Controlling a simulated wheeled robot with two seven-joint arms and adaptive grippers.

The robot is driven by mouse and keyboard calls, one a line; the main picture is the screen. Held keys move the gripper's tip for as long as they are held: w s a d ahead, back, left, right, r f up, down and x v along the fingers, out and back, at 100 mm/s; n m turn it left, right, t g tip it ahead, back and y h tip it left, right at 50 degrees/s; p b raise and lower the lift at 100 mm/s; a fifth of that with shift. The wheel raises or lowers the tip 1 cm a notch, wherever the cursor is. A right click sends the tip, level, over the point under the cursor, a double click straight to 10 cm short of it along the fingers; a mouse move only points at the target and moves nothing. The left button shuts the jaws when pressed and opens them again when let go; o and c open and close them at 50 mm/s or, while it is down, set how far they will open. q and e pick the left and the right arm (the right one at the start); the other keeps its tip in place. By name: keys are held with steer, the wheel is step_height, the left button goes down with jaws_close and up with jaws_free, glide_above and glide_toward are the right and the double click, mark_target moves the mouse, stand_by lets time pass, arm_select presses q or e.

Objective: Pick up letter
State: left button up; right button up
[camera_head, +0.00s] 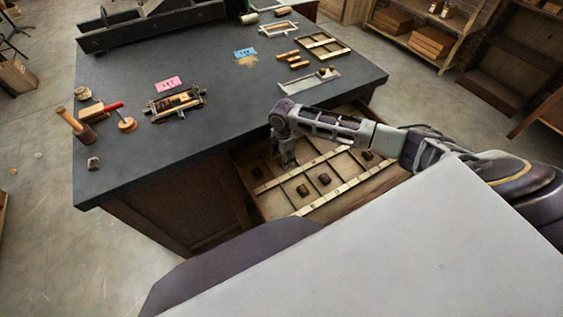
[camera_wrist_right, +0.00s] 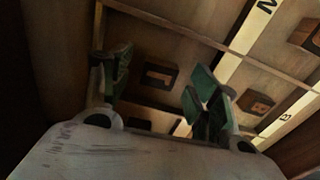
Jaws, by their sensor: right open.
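An open drawer (camera_head: 284,210) under the dark table is split into compartments by pale labelled strips. Small dark letter blocks lie in it, among them one in a middle compartment (camera_head: 303,190), one right of it (camera_head: 324,178) and one farther right (camera_head: 367,155). My right gripper (camera_head: 288,160) points down over the drawer's back left part. In the right wrist view the gripper (camera_wrist_right: 160,85) is open, its green fingers apart. A letter block (camera_wrist_right: 160,75) shows between and beyond the fingers, apart from them. Another block (camera_wrist_right: 255,102) lies right of the fingers. My left gripper is not in view.
The dark table top (camera_head: 220,100) stands above the drawer. It holds a pink card (camera_head: 169,84), a blue card (camera_head: 245,53), a small metal frame device (camera_head: 176,102), a wooden-handled tool (camera_head: 76,124) and a metal composing tray (camera_head: 310,82). Shelves (camera_head: 425,35) stand at the back right.

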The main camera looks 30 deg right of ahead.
steer(key=shift+f, duration=0.55)
steer(key=c, duration=0.8)
